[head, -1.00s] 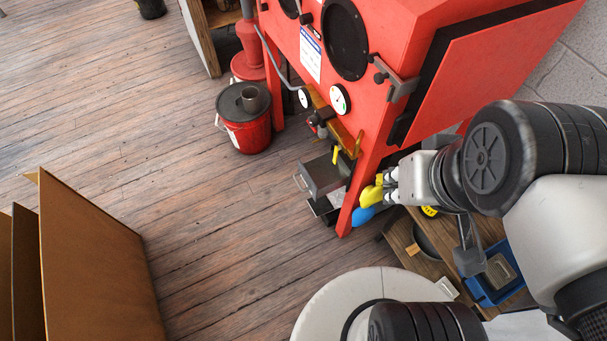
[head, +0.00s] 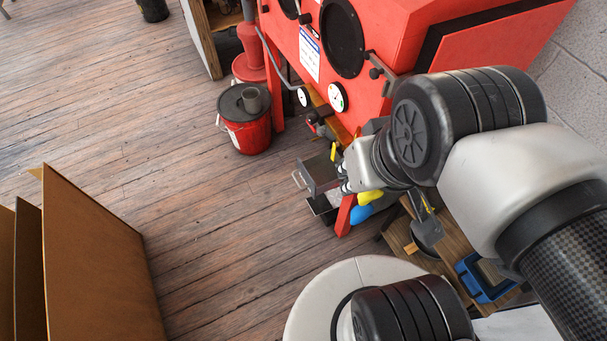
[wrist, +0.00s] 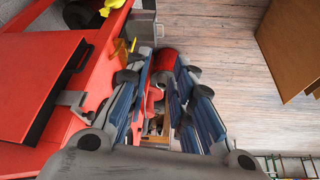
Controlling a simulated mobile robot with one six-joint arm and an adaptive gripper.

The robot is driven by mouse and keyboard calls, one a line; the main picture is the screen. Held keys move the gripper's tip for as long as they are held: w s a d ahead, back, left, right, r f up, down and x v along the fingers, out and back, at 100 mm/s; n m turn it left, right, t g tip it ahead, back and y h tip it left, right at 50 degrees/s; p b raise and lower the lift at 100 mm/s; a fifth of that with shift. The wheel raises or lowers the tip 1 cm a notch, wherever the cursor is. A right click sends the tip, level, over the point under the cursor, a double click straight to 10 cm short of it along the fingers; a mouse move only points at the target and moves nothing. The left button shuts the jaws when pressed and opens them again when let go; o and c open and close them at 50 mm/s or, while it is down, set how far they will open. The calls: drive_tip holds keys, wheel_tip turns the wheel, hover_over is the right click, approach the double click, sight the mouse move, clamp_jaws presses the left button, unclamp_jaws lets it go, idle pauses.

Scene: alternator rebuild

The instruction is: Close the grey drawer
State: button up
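The grey drawer (head: 319,174) sticks out from the lower front of the red cabinet (head: 353,70), with its handle at its left side in the head view. A grey box shape that looks like this drawer shows at the top of the wrist view (wrist: 143,28). My gripper (head: 344,179) is at the drawer's right side in the head view; I cannot tell whether they touch. In the wrist view my gripper's fingers (wrist: 164,62) stand apart with nothing between them. My wrist hides part of the cabinet front.
A darker tray (head: 322,208) sits below the drawer. A yellow item (head: 370,197) and a blue item (head: 361,214) are right of it. A red bucket (head: 246,128) stands on the floor to the left. Brown panels (head: 95,265) stand at lower left. The wooden floor between is clear.

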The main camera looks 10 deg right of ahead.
drive_tip(key=w+f+n, duration=0.1)
drive_tip(key=w, duration=0.3)
drive_tip(key=w+n+g, duration=0.1)
drive_tip(key=w+n, duration=0.1)
drive_tip(key=w, duration=0.2)
drive_tip(key=w+f+n+h, duration=0.1)
drive_tip(key=w+n, duration=0.1)
drive_tip(key=w, duration=0.2)
drive_tip(key=shift+w+d+f, duration=0.1)
drive_tip(key=shift+w+f, duration=0.05)
drive_tip(key=shift+f, duration=0.15)
clamp_jaws()
drive_tip(key=w+a+f+n+g+h, duration=0.15)
drive_tip(key=w+f+n, duration=0.25)
drive_tip(key=w+f, duration=0.45)
drive_tip(key=w+a+f+n, duration=0.2)
drive_tip(key=w+f+n, duration=0.2)
drive_tip(key=w+f, duration=0.45)
drive_tip(key=a+f+n+g+b, duration=0.15)
drive_tip(key=f+n, duration=0.25)
drive_tip(key=f, duration=0.9)
drive_tip(key=a+f+n+p, duration=0.1)
drive_tip(key=a+f+n, duration=0.25)
drive_tip(key=f, duration=0.95)
drive_tip(key=w+d+f+b, duration=0.1)
drive_tip(key=d+f+b, duration=0.4)
drive_tip(key=f, duration=0.5)
drive_tip(key=shift+w+d+f, duration=0.15)
drive_tip(key=shift+w+d, duration=0.05)
drive_tip(key=shift+d, duration=0.6)
